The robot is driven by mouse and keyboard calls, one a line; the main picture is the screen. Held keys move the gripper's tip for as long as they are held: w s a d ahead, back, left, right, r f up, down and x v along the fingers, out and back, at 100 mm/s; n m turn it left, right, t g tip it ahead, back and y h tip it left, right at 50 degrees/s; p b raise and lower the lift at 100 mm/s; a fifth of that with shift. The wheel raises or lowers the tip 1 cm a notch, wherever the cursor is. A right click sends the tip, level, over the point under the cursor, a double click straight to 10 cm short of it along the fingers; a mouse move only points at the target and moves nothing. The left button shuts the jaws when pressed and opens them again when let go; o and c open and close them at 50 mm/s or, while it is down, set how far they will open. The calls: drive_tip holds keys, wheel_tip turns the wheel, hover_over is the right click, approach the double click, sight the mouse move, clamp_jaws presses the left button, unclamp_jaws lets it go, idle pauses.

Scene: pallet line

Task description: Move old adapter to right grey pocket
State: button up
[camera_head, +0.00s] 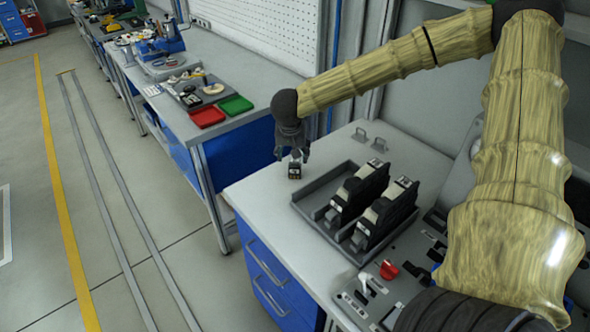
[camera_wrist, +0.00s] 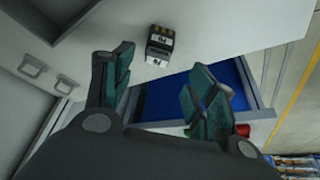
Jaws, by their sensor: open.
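A small dark block with a pale label, which looks like the old adapter (camera_head: 295,171), stands on the light worktop near its left edge. In the wrist view the adapter (camera_wrist: 160,46) lies just beyond the spread fingers. My gripper (camera_head: 298,156) points down close above it; in the wrist view the gripper (camera_wrist: 162,78) is open with nothing between its fingers. A grey tray (camera_head: 312,213) on the same worktop holds two black-and-grey devices (camera_head: 358,190) (camera_head: 386,214). I cannot tell which part is the right grey pocket.
A control panel with a red knob (camera_head: 388,270) is at the worktop's near right. Two metal handles (camera_head: 360,134) stand at the back. A second bench with a red tray (camera_head: 207,116) and a green tray (camera_head: 235,105) is beyond. Blue drawers (camera_head: 262,262) are below the worktop.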

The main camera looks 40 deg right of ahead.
sight(295, 169)
drive_tip(key=shift+d+p+x, duration=0.15)
drive_tip(key=shift+p+x, duration=0.2)
drive_tip(key=shift+x, duration=1.2)
drive_tip(key=shift+d+p+x, duration=0.1)
drive_tip(key=shift+p+x, duration=0.25)
drive_tip(key=shift+x, duration=1.2)
drive_tip(key=shift+s, duration=0.1)
drive_tip(key=shift+c, duration=0.2)
drive_tip(key=c, duration=1.1)
drive_tip(key=shift+o, duration=0.2)
drive_tip(key=shift+r, duration=0.15)
